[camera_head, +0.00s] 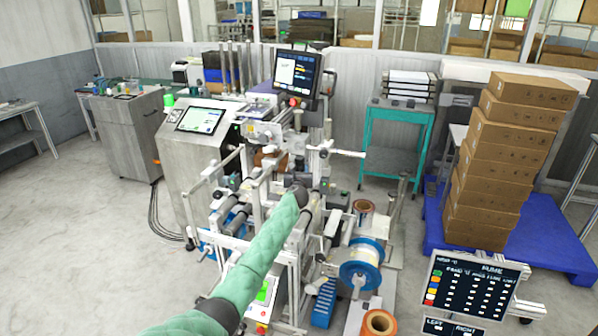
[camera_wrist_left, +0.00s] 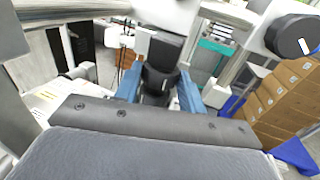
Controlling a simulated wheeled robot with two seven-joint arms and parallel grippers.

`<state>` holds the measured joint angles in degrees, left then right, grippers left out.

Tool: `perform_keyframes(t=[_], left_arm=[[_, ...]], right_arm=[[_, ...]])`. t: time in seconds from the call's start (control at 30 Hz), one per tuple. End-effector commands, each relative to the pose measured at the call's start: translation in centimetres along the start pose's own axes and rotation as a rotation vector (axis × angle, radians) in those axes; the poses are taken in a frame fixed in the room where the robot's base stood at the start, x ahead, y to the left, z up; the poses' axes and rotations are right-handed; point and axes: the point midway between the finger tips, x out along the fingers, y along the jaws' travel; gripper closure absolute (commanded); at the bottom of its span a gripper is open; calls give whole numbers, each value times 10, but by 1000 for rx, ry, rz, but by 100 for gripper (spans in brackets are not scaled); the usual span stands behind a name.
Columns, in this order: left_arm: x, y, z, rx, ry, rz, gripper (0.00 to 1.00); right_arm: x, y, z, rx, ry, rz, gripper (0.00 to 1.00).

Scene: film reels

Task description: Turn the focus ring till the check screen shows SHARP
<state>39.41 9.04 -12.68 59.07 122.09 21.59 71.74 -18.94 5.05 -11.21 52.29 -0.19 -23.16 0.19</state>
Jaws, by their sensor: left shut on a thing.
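In the left wrist view, my left gripper (camera_wrist_left: 158,95) has its two blue fingers on either side of a black, stepped cylinder (camera_wrist_left: 160,78), which looks like the focus ring. The fingers are shut on it. A thin pale mark shows on the cylinder. In the head view my green-sleeved left arm reaches into the middle of the machine; its fingers and the ring are hidden there. A dark monitor (camera_head: 297,74) on top of the machine may be the check screen; its text is too small to read. My right gripper is not in view.
The machine's rollers and white frame (camera_head: 330,153) crowd round my left arm. A blue reel (camera_head: 360,270) sits at its front right. Stacked cartons (camera_head: 500,150) stand on a blue pallet (camera_head: 550,240). A dark display board (camera_head: 475,287) stands front right. The left floor is clear.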

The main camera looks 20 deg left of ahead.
Motion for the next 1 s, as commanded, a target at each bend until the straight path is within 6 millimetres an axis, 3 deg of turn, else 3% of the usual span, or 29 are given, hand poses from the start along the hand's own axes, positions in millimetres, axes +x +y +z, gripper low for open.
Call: perform_keyframes(t=[0.2,0.23,0.3,0.33,0.67,1.0], left_arm=[[0,0,1,0,-1,-1,83],[0,0,1,0,-1,-1,54],[0,0,1,0,-1,-1,40],[0,0,0,0,-1,-1,38],[-2,0,-2,1,1,0,38],[-40,0,-3,-1,0,0,38]], right_arm=[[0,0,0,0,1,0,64],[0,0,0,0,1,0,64],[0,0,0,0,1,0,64],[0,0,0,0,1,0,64],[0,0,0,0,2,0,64],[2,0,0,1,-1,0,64]])
